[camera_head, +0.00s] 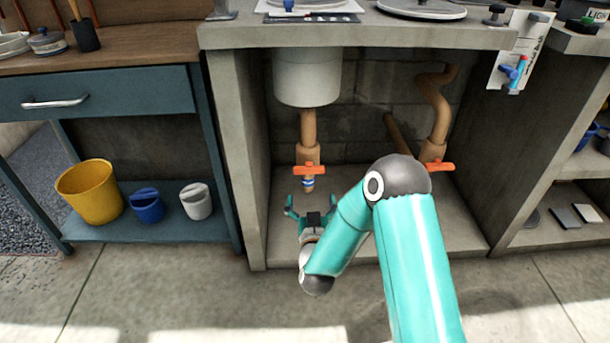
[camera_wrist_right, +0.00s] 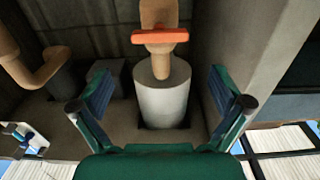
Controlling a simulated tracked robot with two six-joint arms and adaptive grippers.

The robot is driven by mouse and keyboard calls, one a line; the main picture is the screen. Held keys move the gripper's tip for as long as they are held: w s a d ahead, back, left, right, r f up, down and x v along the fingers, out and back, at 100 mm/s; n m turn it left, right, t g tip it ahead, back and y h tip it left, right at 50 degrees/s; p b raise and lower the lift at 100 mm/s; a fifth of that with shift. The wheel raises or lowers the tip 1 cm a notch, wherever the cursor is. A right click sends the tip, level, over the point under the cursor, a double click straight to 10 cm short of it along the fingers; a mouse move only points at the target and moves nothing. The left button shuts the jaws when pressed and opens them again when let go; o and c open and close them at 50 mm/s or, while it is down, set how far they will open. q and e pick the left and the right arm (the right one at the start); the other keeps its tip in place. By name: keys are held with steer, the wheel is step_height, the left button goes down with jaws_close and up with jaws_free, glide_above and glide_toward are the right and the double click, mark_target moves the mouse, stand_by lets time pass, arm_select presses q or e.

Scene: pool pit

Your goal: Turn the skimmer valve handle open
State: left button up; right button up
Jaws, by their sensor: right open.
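Two valves with orange handles show in the head view under the counter. The left orange handle (camera_head: 308,169) lies crosswise on a tan pipe below a white cylinder (camera_head: 307,80), with a blue-and-white band under it. The right orange handle (camera_head: 437,165) is on a bent pipe. I cannot tell by a label which is the skimmer valve. My right gripper (camera_head: 311,208) is open and empty, below and in front of the left handle, apart from it. In the right wrist view, that handle (camera_wrist_right: 160,36) shows beyond the open fingers (camera_wrist_right: 160,92). My left gripper is out of view.
Concrete side walls (camera_head: 235,150) and a counter top (camera_head: 360,32) frame the recess. The recess floor around the gripper is mostly clear.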

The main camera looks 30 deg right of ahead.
mark_target(309, 173)
steer(key=b+x, duration=0.2)
steer(key=x, duration=0.9)
steer(key=shift+w+f+b, duration=0.1)
steer(key=shift+b, duration=0.3)
steer(key=shift+w+d, duration=0.2)
steer(key=shift+w, duration=0.2)
